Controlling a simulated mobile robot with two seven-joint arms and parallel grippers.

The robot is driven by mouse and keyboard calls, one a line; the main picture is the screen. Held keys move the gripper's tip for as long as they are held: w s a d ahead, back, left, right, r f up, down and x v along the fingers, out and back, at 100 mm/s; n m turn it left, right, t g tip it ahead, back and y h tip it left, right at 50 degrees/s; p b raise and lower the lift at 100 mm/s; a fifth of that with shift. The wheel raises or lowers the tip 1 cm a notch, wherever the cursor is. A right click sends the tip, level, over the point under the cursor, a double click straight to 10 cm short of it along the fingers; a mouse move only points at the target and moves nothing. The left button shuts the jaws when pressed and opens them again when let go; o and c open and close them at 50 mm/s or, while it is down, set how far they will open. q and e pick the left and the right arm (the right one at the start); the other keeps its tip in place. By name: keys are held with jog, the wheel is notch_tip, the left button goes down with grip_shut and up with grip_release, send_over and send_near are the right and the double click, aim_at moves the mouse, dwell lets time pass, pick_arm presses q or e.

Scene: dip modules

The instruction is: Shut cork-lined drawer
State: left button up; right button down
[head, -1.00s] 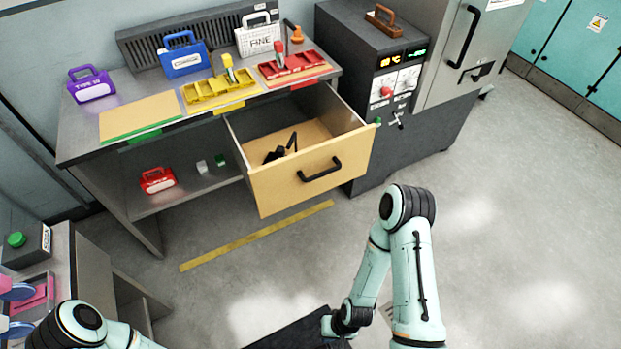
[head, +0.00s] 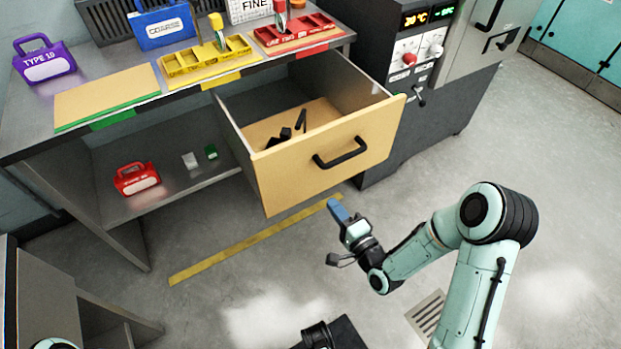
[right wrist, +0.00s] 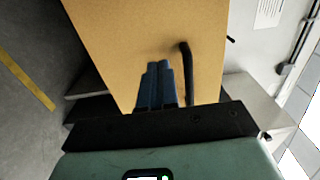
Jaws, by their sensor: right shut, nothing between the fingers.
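The cork-lined drawer (head: 285,178) is pulled open from the grey bench, with a tan front and a black bar handle (head: 340,153). A few dark items (head: 290,132) lie inside on the cork floor. My right gripper (head: 336,206) is shut and empty, in front of the drawer and below its handle in the head view. In the right wrist view the closed blue fingers (right wrist: 158,84) point at the drawer front (right wrist: 140,40), with the handle (right wrist: 187,70) just to their right. Contact with the front cannot be told. My left gripper is not in view.
The bench top (head: 28,115) holds yellow (head: 205,62) and red (head: 295,35) trays and labelled cases. A red case (head: 136,178) sits on the lower shelf. A dark cabinet with dials (head: 415,90) stands right of the drawer.

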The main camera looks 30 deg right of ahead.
jog(key=b, duration=0.1)
send_near(307, 171)
jog(key=w, duration=0.4)
jog(key=w+b, duration=0.1)
jog(key=shift+w+a, duration=0.25)
jog(key=shift+w, duration=0.05)
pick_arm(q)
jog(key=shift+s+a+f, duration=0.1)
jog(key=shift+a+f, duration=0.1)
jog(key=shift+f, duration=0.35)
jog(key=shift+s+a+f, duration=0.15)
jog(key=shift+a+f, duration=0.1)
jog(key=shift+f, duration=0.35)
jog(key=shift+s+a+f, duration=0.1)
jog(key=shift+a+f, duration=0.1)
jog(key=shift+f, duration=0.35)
pick_arm(e)
jog(key=shift+w+r, duration=0.1)
jog(key=shift+w, duration=0.55)
jog(key=shift+w, duration=0.1)
